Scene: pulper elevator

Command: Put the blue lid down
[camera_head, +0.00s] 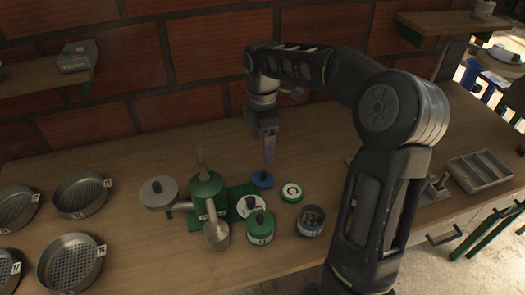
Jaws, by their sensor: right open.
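The blue lid (262,179), a small round lid with a dark knob, is on the wooden table right of the green pulper. My right gripper (269,157) is open and points down just above and behind the lid. The lid does not appear to be held. Only part of the fingers shows, and I cannot tell the exact gap to the lid. An open tin (310,222) with a blue-and-white label and brown contents stands in front, to the right. My left gripper is not in view.
The green pulper (206,190) stands left of the lid. Near it are a white disc with a green mark (291,191) and a green-lidded tin (260,228). Several sieves (80,193) lie at left; a compartment tray (480,170) is at right. A brick wall closes the back.

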